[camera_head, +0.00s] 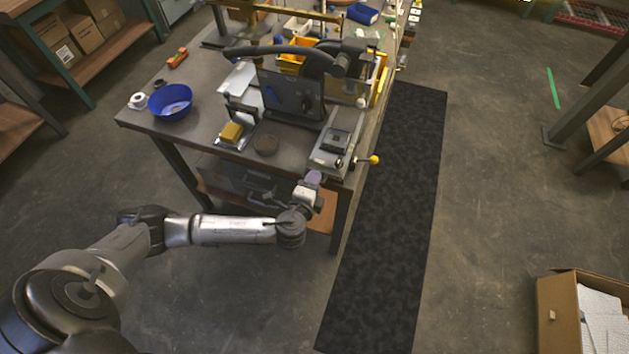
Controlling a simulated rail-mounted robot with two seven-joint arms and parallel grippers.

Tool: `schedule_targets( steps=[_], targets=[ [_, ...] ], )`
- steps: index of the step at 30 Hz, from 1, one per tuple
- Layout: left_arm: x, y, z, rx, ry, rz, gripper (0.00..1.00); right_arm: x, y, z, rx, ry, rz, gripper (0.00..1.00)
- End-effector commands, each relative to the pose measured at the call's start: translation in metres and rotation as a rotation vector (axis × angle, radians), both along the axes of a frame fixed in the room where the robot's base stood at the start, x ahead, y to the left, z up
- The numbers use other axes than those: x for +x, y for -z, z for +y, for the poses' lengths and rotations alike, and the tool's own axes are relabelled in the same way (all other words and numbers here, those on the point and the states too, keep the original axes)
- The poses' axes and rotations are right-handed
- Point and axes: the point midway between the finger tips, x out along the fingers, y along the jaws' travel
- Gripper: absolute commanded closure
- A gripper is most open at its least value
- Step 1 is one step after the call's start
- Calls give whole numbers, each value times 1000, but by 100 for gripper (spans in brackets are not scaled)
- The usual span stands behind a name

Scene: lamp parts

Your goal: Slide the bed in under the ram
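A press with a dark panel (291,97) and a long curved black handle (265,50) stands on the workbench. What looks like the bed (326,158) is a pale metal slide at the bench's front right corner, forward of the panel, with a dark block on top. A yellow knob (374,160) sticks out to its right. I cannot pick out the ram; the panel may hide it. My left gripper (314,177) is just below and in front of the bed, at the bench edge. Its fingers are too small to read, and whether it touches is unclear. My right gripper is not in view.
On the workbench (141,116) are a blue bowl (171,102), a yellow block (231,132) on a small tray, a dark round disc (266,144) and yellow bins (294,64) behind. A black mat (388,230) lies right of the bench. A cardboard box (560,310) stands far right.

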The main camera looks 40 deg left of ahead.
Motion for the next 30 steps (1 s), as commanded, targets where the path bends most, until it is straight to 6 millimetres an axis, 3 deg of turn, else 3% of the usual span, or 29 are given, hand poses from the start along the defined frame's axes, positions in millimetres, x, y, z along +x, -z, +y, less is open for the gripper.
schedule_targets(
  steps=[14, 26, 30],
  targets=[
    [9, 2, 4, -1, 0, 0, 62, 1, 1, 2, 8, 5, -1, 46],
    [9, 1, 4, -1, 0, -1, 99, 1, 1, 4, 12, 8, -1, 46],
    [9, 1, 3, -1, 0, -1, 100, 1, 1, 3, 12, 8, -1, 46]
  ],
)
